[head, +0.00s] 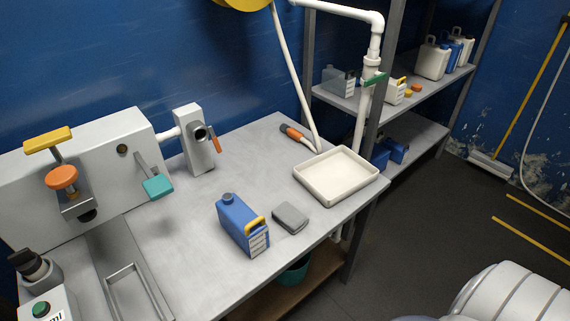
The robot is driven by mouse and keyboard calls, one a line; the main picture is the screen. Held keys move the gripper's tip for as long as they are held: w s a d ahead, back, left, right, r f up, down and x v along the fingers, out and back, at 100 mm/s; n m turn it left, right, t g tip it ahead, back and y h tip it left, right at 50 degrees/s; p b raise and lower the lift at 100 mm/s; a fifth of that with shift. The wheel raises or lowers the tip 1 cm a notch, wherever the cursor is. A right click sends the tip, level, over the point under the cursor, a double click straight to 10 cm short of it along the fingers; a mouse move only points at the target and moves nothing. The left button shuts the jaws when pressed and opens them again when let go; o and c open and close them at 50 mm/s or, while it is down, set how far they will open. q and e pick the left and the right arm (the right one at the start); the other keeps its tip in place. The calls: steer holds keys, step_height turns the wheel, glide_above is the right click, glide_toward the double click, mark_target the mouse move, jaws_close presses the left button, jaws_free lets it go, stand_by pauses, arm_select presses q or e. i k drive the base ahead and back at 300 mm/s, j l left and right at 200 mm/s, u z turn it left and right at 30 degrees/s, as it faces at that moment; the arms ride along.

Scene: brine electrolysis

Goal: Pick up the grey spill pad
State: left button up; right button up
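The grey spill pad (290,217) lies flat on the grey workbench (185,245), near its front edge. It is a small rounded grey block. It sits just right of a blue jug (233,222) with a yellow handle and a white label, with a narrow gap or light contact that I cannot tell apart. Nothing covers the pad. Neither of my grippers shows in the head view.
A white tray (313,192) stands behind and right of the pad. An orange-handled tool (291,132) lies near a white hose. A machine with levers (100,150) fills the bench's left. Shelves with jugs (433,57) stand at the back right.

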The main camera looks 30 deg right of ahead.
mark_target(293, 220)
steer(key=z, duration=1.05)
